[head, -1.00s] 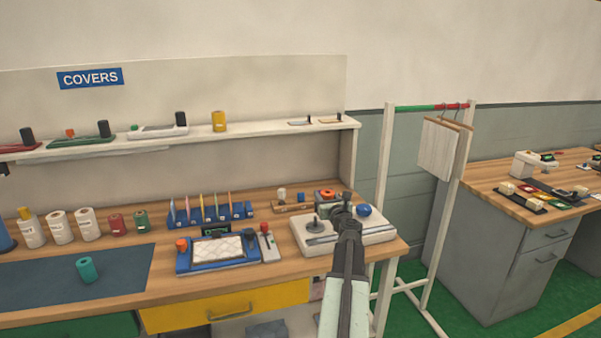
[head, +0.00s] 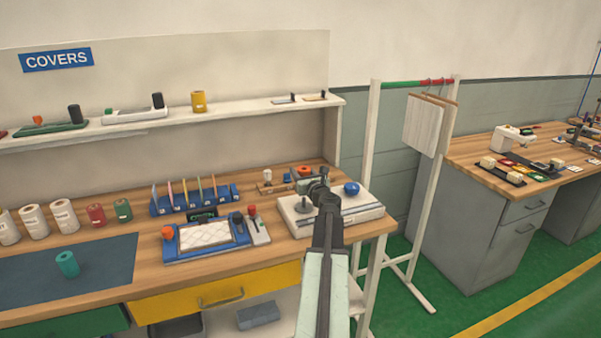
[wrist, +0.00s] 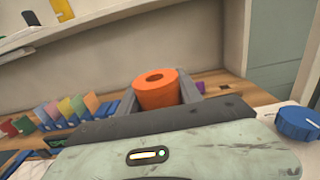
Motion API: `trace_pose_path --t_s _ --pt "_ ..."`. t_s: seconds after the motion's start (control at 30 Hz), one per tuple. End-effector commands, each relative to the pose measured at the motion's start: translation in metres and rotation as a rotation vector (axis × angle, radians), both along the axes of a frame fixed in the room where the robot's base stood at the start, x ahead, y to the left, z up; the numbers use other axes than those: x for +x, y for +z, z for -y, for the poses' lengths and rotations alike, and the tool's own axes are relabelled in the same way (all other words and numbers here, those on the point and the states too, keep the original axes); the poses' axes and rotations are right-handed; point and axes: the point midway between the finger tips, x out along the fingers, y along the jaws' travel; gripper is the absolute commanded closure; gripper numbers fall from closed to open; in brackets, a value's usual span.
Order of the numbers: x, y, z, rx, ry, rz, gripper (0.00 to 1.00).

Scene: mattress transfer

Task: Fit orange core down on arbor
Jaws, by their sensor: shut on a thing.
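The orange core (wrist: 156,90) is a short cylinder with a hole in its top. In the wrist view it stands upright between the two grey fingers of my gripper (wrist: 155,98), which is shut on it. In the head view the orange core (head: 305,171) shows just past my gripper (head: 308,177), over the back of a white machine (head: 360,213). On that machine's left part is a grey disc with a short upright pin (head: 304,204), which looks like the arbor. The core appears beyond and above it, apart from it; the exact gap cannot be told.
A blue knob (head: 351,188) sits right of my gripper on the machine. A blue tray with a white pad (head: 207,237) and a rack of coloured cards (head: 195,205) stand left. A shelf (head: 230,109) runs behind. A white rack (head: 368,150) stands right of the bench.

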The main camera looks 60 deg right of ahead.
Motion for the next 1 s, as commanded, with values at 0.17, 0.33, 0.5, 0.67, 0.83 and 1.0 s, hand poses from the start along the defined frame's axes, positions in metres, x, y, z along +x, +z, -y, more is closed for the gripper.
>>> trace_pose_path --t_s 0.17,0.33,0.5,0.67,0.83,1.0 --pt "0.0 -0.026 0.0 0.0 0.0 0.0 0.98" --pt "0.0 -0.032 0.0 0.0 0.0 0.0 0.98" --pt "0.0 -0.03 0.0 0.0 0.0 0.0 0.98" --pt "0.0 -0.03 0.0 0.0 0.0 0.0 0.98" --pt "0.0 -0.03 0.0 0.0 0.0 0.0 0.98" --pt "0.0 -0.03 0.0 0.0 0.0 0.0 0.98"
